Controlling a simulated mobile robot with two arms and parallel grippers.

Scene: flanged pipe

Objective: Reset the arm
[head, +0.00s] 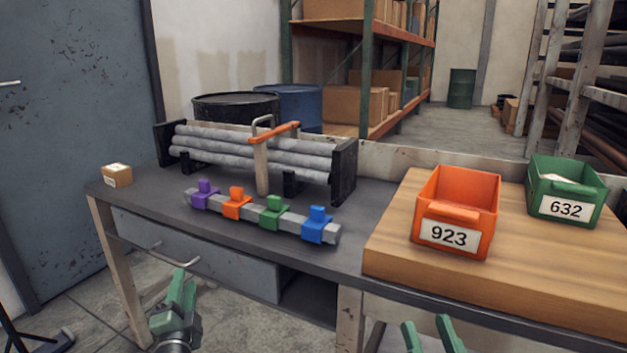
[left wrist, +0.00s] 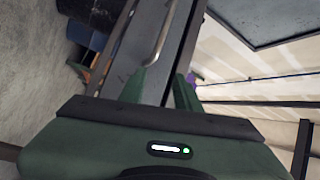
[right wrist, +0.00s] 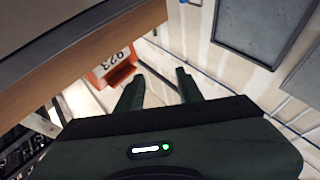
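My left gripper (head: 184,279) is open and empty, low in front of the bench's left part. In the left wrist view its two green fingers (left wrist: 163,82) stand apart with nothing between them. My right gripper (head: 425,325) shows at the bottom edge of the head view, in front of the bench below the wooden board. In the right wrist view its fingers (right wrist: 158,80) are apart and empty. Both grippers are clear of the objects on the bench. Most of both arms is out of view.
The dark bench (head: 357,250) holds a grey pipe (head: 254,214) with coloured clamps, a rack of pipes (head: 230,147) and a small carton (head: 117,175). An orange bin (head: 456,200) and a green bin (head: 568,192) stand on a wooden board (head: 390,245). A drawer handle (head: 155,255) juts out near my left gripper.

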